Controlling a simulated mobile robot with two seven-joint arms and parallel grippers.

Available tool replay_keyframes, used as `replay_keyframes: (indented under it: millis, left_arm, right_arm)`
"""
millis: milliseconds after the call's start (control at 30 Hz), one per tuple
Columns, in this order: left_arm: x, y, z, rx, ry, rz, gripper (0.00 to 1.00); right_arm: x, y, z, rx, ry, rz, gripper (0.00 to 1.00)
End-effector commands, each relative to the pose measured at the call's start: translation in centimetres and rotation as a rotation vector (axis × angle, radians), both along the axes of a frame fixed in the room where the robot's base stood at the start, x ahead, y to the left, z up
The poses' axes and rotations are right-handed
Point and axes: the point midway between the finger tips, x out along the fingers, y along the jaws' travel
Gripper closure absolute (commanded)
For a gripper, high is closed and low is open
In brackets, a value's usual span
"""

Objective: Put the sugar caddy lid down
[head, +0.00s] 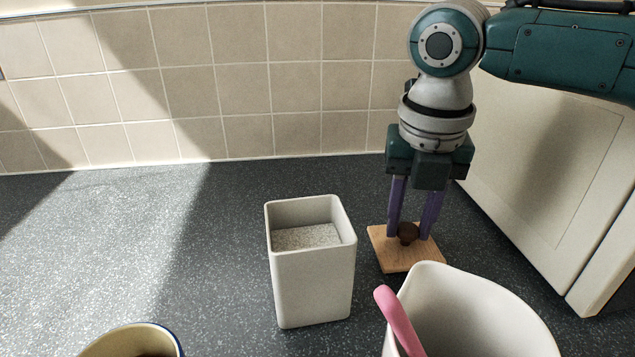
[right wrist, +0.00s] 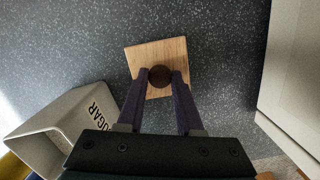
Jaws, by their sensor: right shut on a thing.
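The sugar caddy lid (head: 393,256) is a square wooden plate with a dark round knob. It is at or just above the dark speckled worktop, right of the caddy; I cannot tell if it touches. My right gripper (head: 410,236) points down and is shut on the knob. The right wrist view shows the lid (right wrist: 173,50) with the knob between the two purple fingers (right wrist: 161,78). The sugar caddy (head: 313,285) is a white square canister, open on top with pale sugar inside. In the right wrist view the caddy (right wrist: 88,101) shows its SUGAR lettering. My left gripper is not in view.
A white jug-like vessel (head: 480,310) with a pink handle-like piece (head: 397,318) stands in front of the lid. A cream cabinet or appliance (head: 545,160) stands close on the right. A mug (head: 135,338) is at the bottom left. The worktop (head: 110,250) left of the caddy is clear.

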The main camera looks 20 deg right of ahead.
Motion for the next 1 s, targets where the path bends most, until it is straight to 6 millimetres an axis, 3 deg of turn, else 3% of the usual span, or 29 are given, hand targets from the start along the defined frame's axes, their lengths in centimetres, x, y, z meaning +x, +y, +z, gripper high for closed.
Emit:
replay_keyframes:
  millis: [100,467,500,733,1000]
  left_arm:
    - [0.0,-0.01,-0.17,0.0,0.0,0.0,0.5]
    - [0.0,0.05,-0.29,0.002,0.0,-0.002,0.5]
    - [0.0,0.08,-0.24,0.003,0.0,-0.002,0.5]
    - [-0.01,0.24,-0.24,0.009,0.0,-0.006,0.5]
    - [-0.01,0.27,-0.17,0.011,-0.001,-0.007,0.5]
  right_arm:
    - [0.0,-0.02,-1.01,-0.001,-0.001,0.0,1.0]
    - [0.0,-0.01,-1.37,0.0,0.0,0.0,1.0]
    - [0.0,-0.02,-1.32,-0.001,-0.001,0.0,0.62]
    - [0.01,-0.02,-1.28,-0.001,-0.001,0.0,0.36]
    - [0.03,-0.02,-1.1,0.0,-0.001,0.0,0.35]
